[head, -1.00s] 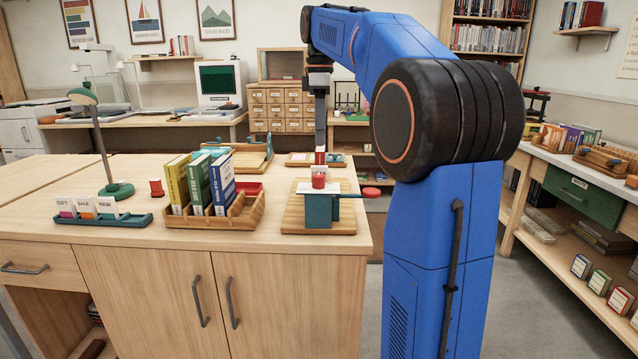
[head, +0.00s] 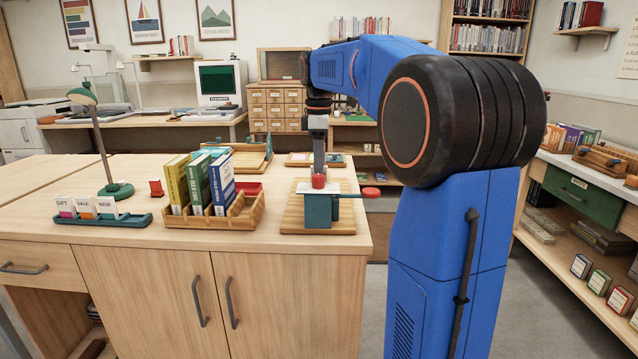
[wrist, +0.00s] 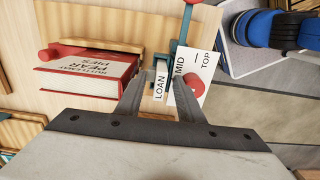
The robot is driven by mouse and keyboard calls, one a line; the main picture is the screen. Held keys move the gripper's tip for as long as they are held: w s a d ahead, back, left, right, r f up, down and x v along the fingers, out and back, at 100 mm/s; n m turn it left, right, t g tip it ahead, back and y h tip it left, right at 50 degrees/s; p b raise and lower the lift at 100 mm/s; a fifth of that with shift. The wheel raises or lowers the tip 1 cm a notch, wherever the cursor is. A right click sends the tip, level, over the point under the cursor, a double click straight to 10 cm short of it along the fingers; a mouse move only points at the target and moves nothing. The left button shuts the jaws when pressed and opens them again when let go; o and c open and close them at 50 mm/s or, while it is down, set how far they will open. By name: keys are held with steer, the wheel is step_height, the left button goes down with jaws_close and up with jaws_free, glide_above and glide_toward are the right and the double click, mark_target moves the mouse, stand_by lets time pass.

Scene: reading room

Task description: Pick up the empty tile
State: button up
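My gripper (wrist: 160,92) is open. In the wrist view its two fingers stand on either side of a white tile lettered LOAN (wrist: 160,80), with a gap showing. White surfaces lettered MID and TOP (wrist: 205,67) lie just right of it, with a red knob (wrist: 198,85). In the head view my gripper (head: 319,174) is low over a teal stand (head: 318,212) on a wooden board (head: 290,222). White tiles lettered GIFT, SALE and NEW (head: 86,206) stand in a teal rack (head: 75,220). I cannot make out a tile marked empty.
A wooden tray (head: 240,222) with upright books stands left of the stand. A red book (wrist: 88,75) is close left of my fingers in the wrist view. A red-ended handle (head: 370,192) juts right from the stand. A green lamp (head: 117,190) stands farther left.

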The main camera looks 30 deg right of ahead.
steer(key=shift+c, duration=0.3)
jaws_close()
steer(key=shift+r, duration=0.15)
